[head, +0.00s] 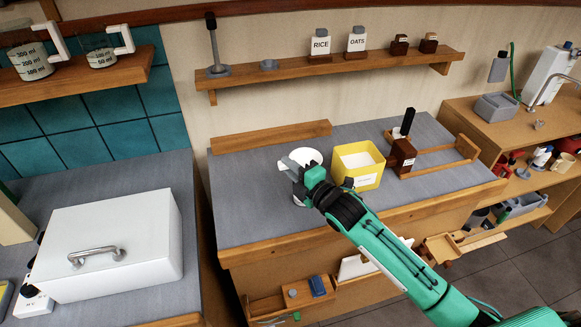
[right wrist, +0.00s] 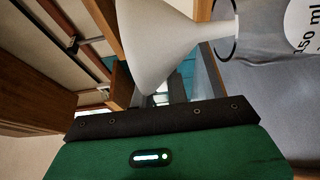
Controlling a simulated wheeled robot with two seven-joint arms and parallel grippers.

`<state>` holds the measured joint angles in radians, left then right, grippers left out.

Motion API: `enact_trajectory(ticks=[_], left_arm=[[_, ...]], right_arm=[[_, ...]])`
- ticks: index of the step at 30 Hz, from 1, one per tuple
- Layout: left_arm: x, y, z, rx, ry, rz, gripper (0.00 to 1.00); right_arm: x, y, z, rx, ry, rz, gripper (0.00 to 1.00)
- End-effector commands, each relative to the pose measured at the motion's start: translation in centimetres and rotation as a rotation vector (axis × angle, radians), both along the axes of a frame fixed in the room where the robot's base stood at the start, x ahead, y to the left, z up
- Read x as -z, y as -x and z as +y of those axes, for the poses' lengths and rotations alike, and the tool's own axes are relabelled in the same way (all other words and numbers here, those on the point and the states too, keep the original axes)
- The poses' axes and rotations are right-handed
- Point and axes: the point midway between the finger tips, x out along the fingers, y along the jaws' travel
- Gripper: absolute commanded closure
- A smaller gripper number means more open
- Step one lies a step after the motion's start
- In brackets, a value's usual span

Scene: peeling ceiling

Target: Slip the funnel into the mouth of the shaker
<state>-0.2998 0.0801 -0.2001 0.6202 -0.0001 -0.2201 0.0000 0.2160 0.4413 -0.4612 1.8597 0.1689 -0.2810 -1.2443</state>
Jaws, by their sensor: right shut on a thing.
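A white funnel (head: 305,156) is at my right gripper (head: 299,170), above the grey counter. In the right wrist view the funnel (right wrist: 160,45) fills the upper middle, with its wide cone to the left and its narrow spout to the right. The right gripper (right wrist: 172,92) is shut on the funnel; its fingers are partly hidden behind the cone. The clear shaker (right wrist: 275,28), with a round "150 ml" mark, is at the right edge of that view. The spout tip overlaps the shaker's dark rim; I cannot tell whether it is inside or in front. My left gripper is not in view.
A yellow bin (head: 357,167) stands just right of the gripper. A wooden rack (head: 405,155) with dark blocks is farther right. A wooden ledge (head: 270,137) runs behind. A white lidded box (head: 110,240) sits on the left counter. A shelf (head: 330,75) hangs above.

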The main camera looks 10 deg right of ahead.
Motion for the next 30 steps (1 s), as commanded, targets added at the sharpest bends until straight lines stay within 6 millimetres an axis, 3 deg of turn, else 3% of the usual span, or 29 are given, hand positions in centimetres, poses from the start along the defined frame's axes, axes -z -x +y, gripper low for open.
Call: enact_trajectory(ticks=[1,2,5,17,30], left_arm=[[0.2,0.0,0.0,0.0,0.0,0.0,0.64],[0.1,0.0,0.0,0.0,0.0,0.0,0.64],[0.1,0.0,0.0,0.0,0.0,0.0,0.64],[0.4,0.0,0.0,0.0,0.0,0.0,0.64],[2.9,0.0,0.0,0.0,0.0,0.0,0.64]], right_arm=[[0.4,0.0,0.0,0.0,0.001,0.002,1.0],[0.2,0.0,0.0,0.0,0.001,0.002,0.79],[0.2,0.0,0.0,0.0,0.001,0.002,0.59],[0.3,0.6,-0.3,0.0,0.002,0.001,0.59],[0.6,8.1,-4.0,0.0,0.003,0.003,0.59]])
